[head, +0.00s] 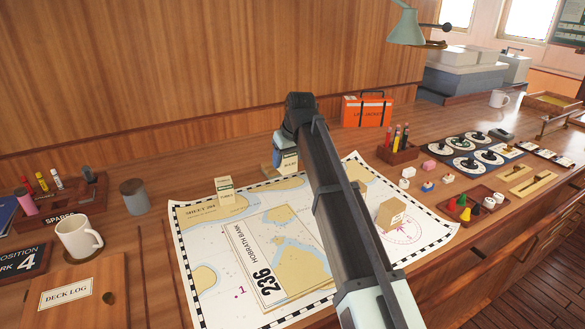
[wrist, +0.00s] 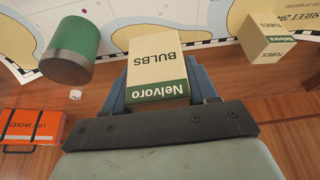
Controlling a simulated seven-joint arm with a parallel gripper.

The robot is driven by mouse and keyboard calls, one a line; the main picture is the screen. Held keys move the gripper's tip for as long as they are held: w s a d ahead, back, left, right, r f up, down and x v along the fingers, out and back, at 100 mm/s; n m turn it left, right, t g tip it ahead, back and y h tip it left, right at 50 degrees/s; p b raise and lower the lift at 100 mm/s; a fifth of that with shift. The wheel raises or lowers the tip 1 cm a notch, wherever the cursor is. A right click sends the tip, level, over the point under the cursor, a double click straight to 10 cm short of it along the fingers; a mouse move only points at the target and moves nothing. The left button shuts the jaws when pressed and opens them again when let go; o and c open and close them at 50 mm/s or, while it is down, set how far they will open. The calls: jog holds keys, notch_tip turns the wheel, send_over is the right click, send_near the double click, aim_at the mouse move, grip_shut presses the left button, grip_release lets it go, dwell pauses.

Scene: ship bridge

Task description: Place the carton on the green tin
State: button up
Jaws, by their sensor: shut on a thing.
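The carton (wrist: 158,62) is a cream box with a green band, marked BULBS, between my gripper's blue fingers in the wrist view. It also shows in the head view (head: 289,163) below the end of my arm. My gripper (head: 281,153) is shut on it, over the chart's far edge. Whether the carton is clear of the surface is hard to tell. The green tin (wrist: 77,48), with a grey end, stands left of the carton in the wrist view, apart from it, with nothing on it. In the head view the tin is hidden, apparently behind my arm.
An orange life jacket box (head: 367,111) stands at the back. A grey tin (head: 134,196) and a mug (head: 78,240) are at left. Small pieces and holders crowd the right.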

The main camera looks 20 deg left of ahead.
jog(key=w+d+r, duration=0.8)
jog(key=w+r, duration=0.2)
jog(key=w, duration=0.1)
jog(key=shift+m, duration=0.3)
jog(key=shift+d+f, duration=0.1)
jog(key=shift+f, duration=4.85)
jog(key=shift+f, duration=0.2)
jog(key=o, duration=1.1)
jog(key=v, duration=1.2)
jog(key=shift+r, duration=0.25)
